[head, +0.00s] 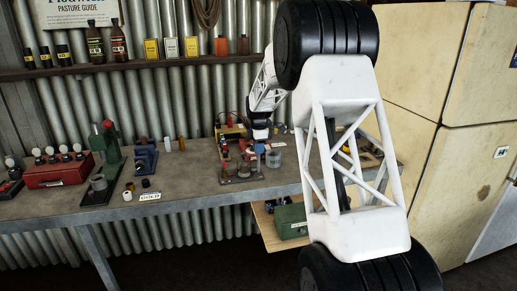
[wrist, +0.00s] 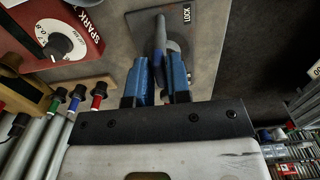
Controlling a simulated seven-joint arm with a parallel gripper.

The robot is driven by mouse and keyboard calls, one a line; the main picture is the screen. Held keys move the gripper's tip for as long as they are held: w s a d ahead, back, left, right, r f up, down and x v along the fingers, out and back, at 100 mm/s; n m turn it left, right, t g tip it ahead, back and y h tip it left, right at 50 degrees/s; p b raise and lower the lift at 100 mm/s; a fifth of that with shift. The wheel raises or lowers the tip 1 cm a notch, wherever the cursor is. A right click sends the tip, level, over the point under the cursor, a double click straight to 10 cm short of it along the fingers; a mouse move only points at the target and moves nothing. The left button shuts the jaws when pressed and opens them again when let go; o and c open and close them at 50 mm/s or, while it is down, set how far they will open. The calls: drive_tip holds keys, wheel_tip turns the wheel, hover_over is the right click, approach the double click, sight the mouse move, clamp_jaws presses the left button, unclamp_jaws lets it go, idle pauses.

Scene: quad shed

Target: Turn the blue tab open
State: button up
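My gripper (wrist: 160,70) has two blue fingers, one on each side of the tab's near end. The gap between the fingers is narrow, and I cannot tell whether they touch the tab. The tab's lower part is hidden by the fingers. In the head view my gripper (head: 260,135) is small and low over the right part of the workbench (head: 205,180); the tab cannot be made out there.
A red SPARK box with a dial (wrist: 62,40) is close on the left in the wrist view. In the head view a red case (head: 58,172) and a green press (head: 108,150) stand left on the bench. Cabinets (head: 420,70) stand right.

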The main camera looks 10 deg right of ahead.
clamp_jaws()
drive_tip(key=shift+m, duration=1.4)
drive_tip(key=m, duration=0.4)
drive_tip(key=shift+m, duration=0.3)
drive_tip(key=m, duration=0.4)
drive_tip(key=shift+m, duration=2.3)
